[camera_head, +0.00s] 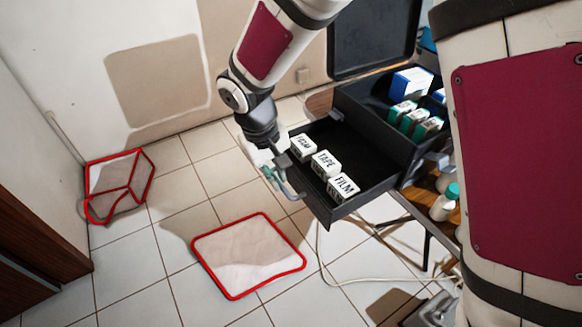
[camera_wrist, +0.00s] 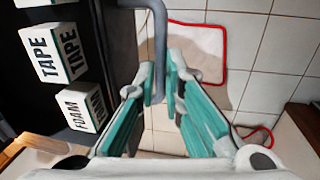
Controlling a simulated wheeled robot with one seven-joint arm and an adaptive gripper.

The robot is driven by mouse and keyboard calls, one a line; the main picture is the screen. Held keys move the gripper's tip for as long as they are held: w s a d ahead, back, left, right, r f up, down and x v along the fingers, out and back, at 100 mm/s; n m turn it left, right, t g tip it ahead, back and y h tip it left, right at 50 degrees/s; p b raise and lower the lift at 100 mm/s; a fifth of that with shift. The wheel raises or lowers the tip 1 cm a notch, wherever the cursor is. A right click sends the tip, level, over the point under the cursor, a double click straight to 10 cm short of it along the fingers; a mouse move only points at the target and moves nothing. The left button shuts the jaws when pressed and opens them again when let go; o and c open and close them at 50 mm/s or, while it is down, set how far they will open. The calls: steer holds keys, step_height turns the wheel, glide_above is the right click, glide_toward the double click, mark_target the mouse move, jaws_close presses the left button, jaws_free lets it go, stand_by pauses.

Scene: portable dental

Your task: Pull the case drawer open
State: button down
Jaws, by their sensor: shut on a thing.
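The black case (camera_head: 388,125) stands on a table with its drawer (camera_head: 368,165) pulled well out to the left, over the floor. In the drawer are white boxes marked FOAM (camera_head: 303,148), TAPE (camera_head: 326,163) and FILM (camera_head: 342,187). FOAM (camera_wrist: 85,108) and TAPE (camera_wrist: 54,50) also show in the wrist view. My gripper (camera_head: 277,176) is at the drawer's outer front. In the wrist view its teal-padded fingers (camera_wrist: 163,82) are shut on the grey bar handle (camera_wrist: 158,45). The fingers hide part of the handle.
The case's lid (camera_head: 372,38) stands open behind. Blue-and-white (camera_head: 410,82) and green-and-white boxes (camera_head: 412,118) fill its upper part. A bottle with a green cap (camera_head: 444,205) stands on the table. A red-edged mat (camera_head: 248,255) lies on the tiles; a red-edged bin (camera_head: 118,187) is at left.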

steer(key=shift+s+a, duration=0.15)
steer(key=shift+a, duration=0.15)
steer(key=c, duration=1.7)
jaws_free()
steer(key=shift+r, duration=0.1)
steer(key=r, duration=0.4)
steer(key=a+r, duration=0.1)
steer(key=r, duration=0.2)
steer(key=s+r, duration=0.1)
steer(key=r, duration=0.3)
steer(key=shift+s+a+r, duration=0.1)
steer(key=shift+a+r, duration=0.25)
steer(key=shift+a, duration=0.05)
